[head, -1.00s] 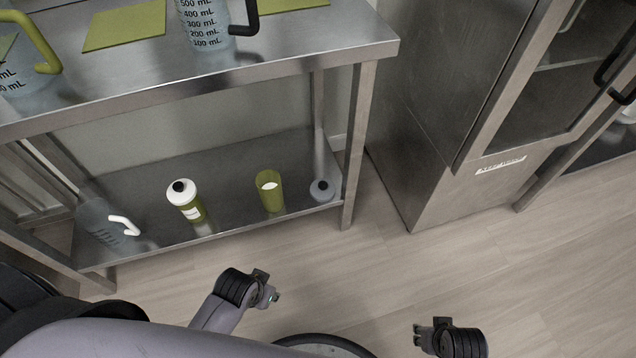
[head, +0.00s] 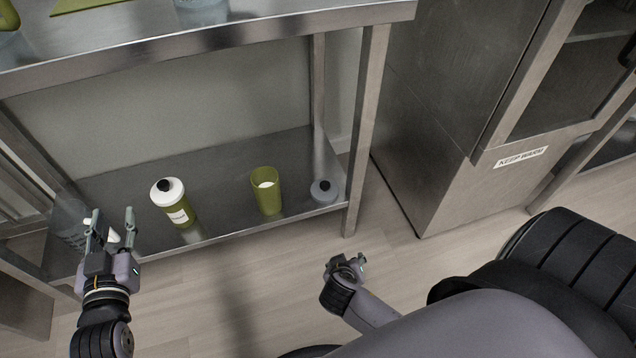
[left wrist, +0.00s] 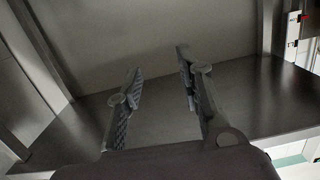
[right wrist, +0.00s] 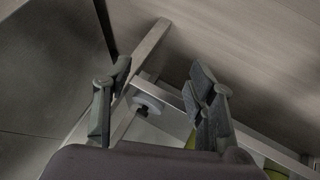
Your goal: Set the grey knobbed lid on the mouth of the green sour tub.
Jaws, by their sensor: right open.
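The grey knobbed lid (head: 323,191) lies on the lower shelf at its right end. It also shows between my fingers in the right wrist view (right wrist: 147,106). The green sour tub (head: 266,193) stands upright and uncovered left of the lid, with something pale inside. My right gripper (head: 350,262) is open and empty, in front of the shelf and apart from the lid. My left gripper (head: 110,218) is open and empty at the shelf's left end, left of the bottle. In the left wrist view its fingers (left wrist: 158,72) face bare shelf and wall.
A green bottle with a white, black-knobbed top (head: 172,204) stands left of the tub. The upper tabletop (head: 215,42) overhangs the shelf, and a table leg (head: 366,130) stands right of the lid.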

